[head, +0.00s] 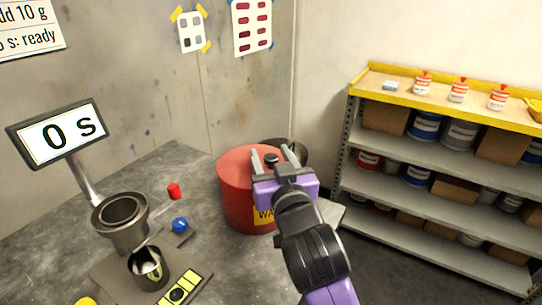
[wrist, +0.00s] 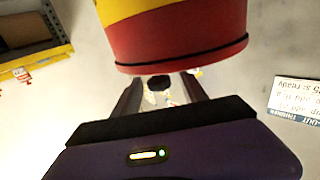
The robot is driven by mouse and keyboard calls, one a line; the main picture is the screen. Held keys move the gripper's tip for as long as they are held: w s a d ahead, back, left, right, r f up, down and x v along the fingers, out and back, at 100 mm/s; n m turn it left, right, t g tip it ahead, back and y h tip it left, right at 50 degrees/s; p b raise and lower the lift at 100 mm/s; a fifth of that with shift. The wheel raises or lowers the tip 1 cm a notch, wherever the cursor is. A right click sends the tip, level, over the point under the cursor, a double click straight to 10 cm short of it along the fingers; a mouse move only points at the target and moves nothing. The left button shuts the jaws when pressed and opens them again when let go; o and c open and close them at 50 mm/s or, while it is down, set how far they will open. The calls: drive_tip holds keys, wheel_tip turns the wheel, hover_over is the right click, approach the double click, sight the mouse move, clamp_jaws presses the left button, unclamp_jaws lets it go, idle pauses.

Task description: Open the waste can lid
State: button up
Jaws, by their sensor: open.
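The waste can (head: 234,196) is a red drum with a yellow label, standing on the grey bench in the head view. Its red lid (head: 237,161) lies flat on top and looks closed. A black knob (head: 271,158) sits on the lid. My gripper (head: 269,154) is over the lid, open, with the knob showing between its fingers. In the wrist view the can's red and yellow side (wrist: 180,35) fills the top, and the knob (wrist: 158,83) is between my spread fingers (wrist: 160,92). I cannot tell whether a finger touches it. My arm hides the can's right side.
A shelf (head: 440,167) with cans and boxes stands right. A dark round container (head: 295,148) shows behind my gripper.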

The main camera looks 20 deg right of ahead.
clamp_jaws()
idle(1.4)
